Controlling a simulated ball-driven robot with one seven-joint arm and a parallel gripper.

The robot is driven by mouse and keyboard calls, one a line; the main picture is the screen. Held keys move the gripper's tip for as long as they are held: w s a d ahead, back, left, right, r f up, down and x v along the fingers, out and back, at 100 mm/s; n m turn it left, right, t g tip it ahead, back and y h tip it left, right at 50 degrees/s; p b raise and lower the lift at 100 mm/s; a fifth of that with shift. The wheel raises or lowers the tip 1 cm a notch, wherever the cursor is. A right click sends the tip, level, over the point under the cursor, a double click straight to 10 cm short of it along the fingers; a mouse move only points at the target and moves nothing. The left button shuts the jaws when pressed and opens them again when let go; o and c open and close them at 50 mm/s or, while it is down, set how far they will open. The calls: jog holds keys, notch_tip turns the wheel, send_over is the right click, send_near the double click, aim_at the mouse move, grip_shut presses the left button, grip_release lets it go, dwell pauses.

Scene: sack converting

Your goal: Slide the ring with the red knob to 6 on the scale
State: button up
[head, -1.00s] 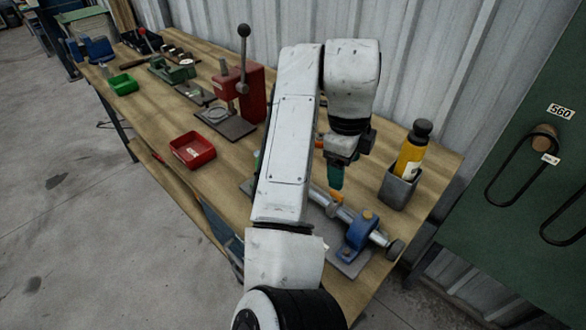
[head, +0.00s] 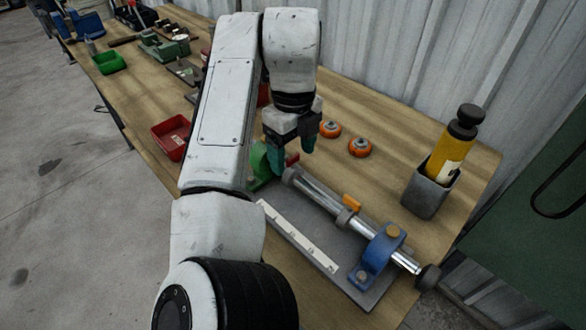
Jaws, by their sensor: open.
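A steel rod (head: 322,198) lies across a grey base plate, held by a blue bracket (head: 376,258) at the near right end and a green bracket (head: 261,163) at the far left end. The red knob (head: 292,158) shows just below my gripper. Its grey ring (head: 291,175) sits on the rod near the green bracket. A second ring (head: 346,218) with an orange knob (head: 352,202) sits nearer the blue bracket. The white scale strip (head: 298,243) runs along the plate; its numbers are too small to read. My gripper (head: 290,150) is open, its teal fingertips above and beside the red knob.
A grey holder (head: 431,193) with a yellow bottle (head: 447,157) stands right of the rod. Two orange discs (head: 359,147) lie behind it. A red tray (head: 172,136) and a green tray (head: 109,63) are at left. My arm covers the bench's middle.

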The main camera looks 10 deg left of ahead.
aim_at(293, 175)
notch_tip(293, 175, down, 6)
jog(key=shift+s+r, duration=0.1)
jog(key=shift+r, duration=0.05)
dwell(0.3)
grip_shut()
dwell(0.5)
